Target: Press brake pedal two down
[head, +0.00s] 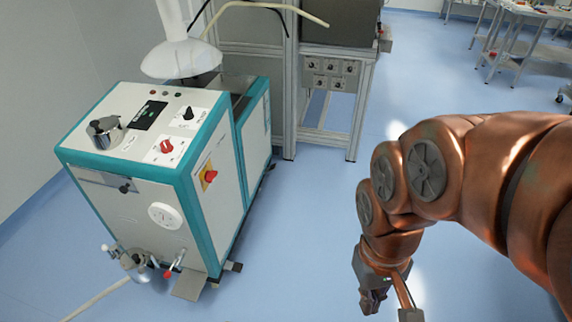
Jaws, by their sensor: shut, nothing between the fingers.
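The white and teal machine (205,235) stands on the floor at the left. At its foot, a flat grey plate (188,287) sticks out at the front, and a small dark piece (234,267) shows by the near right corner. Either may be a brake pedal; I cannot tell which one is pedal two, or whether it is up or down. My gripper (373,300) is shut and empty, low in the picture, to the right of the machine and apart from it. Its fingertips are small and dark.
A pipe fitting with a red-tipped lever (168,274) juts from the machine's front. A metal frame with a switch panel (330,72) stands behind. Blue floor (300,220) is clear between the machine and my arm. A wheeled table (515,50) is far right.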

